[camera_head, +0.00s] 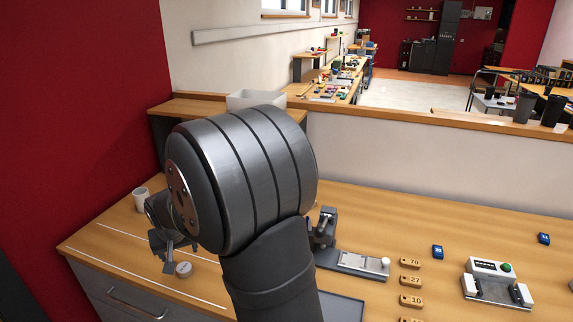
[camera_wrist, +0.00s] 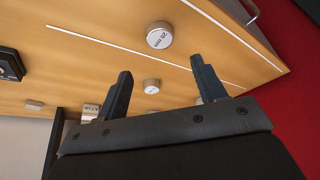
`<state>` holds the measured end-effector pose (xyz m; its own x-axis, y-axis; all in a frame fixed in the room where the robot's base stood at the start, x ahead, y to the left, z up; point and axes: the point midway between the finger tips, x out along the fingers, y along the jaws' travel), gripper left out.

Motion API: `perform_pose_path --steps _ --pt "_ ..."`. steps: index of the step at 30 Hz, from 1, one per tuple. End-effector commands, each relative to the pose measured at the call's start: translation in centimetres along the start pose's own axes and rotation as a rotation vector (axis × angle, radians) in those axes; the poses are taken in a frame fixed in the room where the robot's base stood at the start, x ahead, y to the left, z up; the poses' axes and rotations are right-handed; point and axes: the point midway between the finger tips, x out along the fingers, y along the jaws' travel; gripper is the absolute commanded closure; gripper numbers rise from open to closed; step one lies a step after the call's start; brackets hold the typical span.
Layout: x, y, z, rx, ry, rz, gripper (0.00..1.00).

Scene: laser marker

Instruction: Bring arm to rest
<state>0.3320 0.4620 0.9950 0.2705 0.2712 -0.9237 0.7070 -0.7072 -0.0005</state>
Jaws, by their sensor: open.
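My gripper (camera_head: 168,246) hangs over the left part of the wooden bench (camera_head: 440,225), partly hidden behind my own arm in the head view. In the wrist view, the two fingers of my gripper (camera_wrist: 162,64) stand wide apart with nothing held between them. A short silver cylinder marked "20 mm" (camera_wrist: 159,35) stands on the bench beyond the fingertips. A smaller silver cylinder (camera_wrist: 151,86) shows between the fingers, apart from both. In the head view, one silver cylinder (camera_head: 183,269) stands just right of and below the gripper.
A dark upright device (camera_head: 325,226) with a metal plate stands right of my arm. A pale cup (camera_head: 141,199) stands at left, near the red wall.

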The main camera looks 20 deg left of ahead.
Motion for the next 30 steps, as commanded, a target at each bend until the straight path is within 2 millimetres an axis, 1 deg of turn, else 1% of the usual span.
perform_pose_path --steps 1,9,20,21,24,30 --pt "0.8 0.0 0.1 0.0 -0.003 0.001 0.36" --pt "5.4 0.0 0.1 0.0 -0.004 0.001 0.36" --pt "11.0 0.0 0.2 -0.001 -0.003 0.001 0.36" --pt "10.1 0.0 -0.3 0.0 0.004 -0.001 0.36" --pt "8.9 0.0 -0.8 0.0 0.004 0.0 0.36" --pt "7.8 0.0 -1.1 0.0 0.001 0.0 0.36"
